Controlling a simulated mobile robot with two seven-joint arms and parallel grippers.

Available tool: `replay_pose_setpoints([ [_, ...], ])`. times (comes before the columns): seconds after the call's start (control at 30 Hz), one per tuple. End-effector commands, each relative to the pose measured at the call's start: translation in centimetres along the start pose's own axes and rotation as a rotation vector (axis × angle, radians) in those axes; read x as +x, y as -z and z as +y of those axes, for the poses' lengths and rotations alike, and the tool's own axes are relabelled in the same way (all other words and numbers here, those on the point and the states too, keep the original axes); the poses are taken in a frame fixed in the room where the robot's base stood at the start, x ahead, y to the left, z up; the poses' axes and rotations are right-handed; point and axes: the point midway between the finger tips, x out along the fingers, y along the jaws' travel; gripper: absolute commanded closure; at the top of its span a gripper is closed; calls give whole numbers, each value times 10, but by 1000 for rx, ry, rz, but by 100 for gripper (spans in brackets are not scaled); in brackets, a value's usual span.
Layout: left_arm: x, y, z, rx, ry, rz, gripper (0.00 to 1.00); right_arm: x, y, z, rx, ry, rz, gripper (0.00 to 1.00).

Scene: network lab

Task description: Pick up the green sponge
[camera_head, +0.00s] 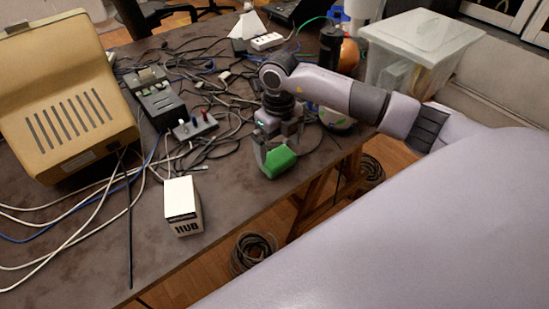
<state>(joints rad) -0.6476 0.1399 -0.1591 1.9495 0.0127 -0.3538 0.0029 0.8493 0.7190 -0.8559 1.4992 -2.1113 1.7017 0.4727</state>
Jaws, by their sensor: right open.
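A green sponge (279,161) lies on the dark table near its right front edge. My right gripper (276,150) reaches down over it, its arm coming in from the right. The gripper is open, with its fingers at the sponge's upper part. Whether the fingers touch the sponge, I cannot tell. The far side of the sponge is partly hidden by the gripper. My left gripper is not in view.
A white hub box (184,204) stands front left of the sponge. A beige monitor (65,95), a small switch box (195,126) and tangled cables cover the left and back. A clear plastic bin (420,50) stands back right. The table edge runs close by the sponge.

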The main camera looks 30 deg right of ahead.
Motion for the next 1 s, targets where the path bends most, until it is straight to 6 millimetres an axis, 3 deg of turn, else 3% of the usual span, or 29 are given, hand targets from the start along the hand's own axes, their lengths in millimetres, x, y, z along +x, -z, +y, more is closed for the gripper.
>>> replay_pose_setpoints([
  [0.23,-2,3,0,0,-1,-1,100,37,1,2,-1,-4,1,0],
  [0.53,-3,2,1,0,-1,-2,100,44,0,2,-3,-4,-1,0],
  [0.57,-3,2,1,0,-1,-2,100,44,0,2,-3,-4,-1,3],
  [0.67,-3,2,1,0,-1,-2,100,44,0,2,-3,-4,-1,34],
  [1.0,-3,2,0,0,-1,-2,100,42,0,2,-3,-4,-2,35],
])
